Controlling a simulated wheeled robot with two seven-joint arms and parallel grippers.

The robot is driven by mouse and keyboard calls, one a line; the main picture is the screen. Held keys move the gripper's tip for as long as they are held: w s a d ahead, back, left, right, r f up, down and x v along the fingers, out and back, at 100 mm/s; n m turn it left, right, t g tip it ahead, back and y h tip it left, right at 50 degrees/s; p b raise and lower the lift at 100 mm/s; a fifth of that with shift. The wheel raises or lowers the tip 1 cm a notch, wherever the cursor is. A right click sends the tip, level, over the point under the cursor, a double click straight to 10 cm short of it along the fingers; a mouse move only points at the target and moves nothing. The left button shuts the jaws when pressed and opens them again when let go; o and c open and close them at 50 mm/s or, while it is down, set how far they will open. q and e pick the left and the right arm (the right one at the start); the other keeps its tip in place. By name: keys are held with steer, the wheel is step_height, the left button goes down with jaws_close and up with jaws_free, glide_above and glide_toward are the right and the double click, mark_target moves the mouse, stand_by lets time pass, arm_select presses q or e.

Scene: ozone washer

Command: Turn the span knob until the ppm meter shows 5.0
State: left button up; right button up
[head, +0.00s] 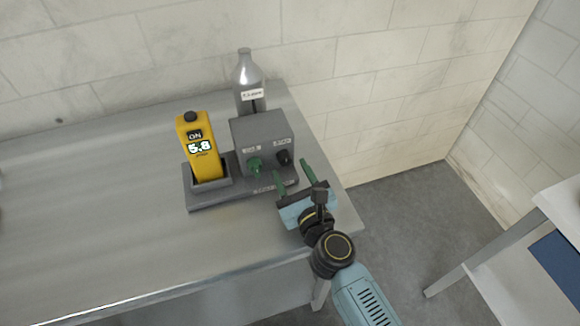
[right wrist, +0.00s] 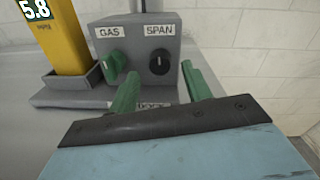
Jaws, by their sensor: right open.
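The yellow ppm meter (head: 201,148) stands in its grey holder and reads 5.8, with ON above the number. The reading also shows in the right wrist view (right wrist: 35,9). The grey control box (head: 262,135) has a green GAS knob (right wrist: 112,65) on the left and a black SPAN knob (right wrist: 159,62) on the right. The SPAN knob also shows in the head view (head: 284,157). My right gripper (head: 291,172) is open, its green fingers apart and pointing at the box. In the wrist view the SPAN knob appears between and beyond the fingertips, apart from them. My left gripper is out of view.
A grey gas bottle (head: 247,80) stands behind the box. Box and meter holder share a grey base plate (head: 207,203) near the right end of the metal table (head: 90,210). A white stand (head: 535,230) is at far right.

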steer(key=shift+x, duration=0.8)
steer(key=shift+c, duration=0.3)
steer(key=c, duration=0.9)
steer(key=shift+c, duration=0.2)
steer(key=shift+n, duration=0.3)
steer(key=n+p, duration=0.2)
steer(key=n, duration=0.3)
steer(key=shift+r, duration=0.1)
steer(key=n+p, duration=0.2)
steer(key=n, duration=0.4)
steer(key=shift+h+p, duration=0.3)
steer(key=shift+n, duration=0.3)
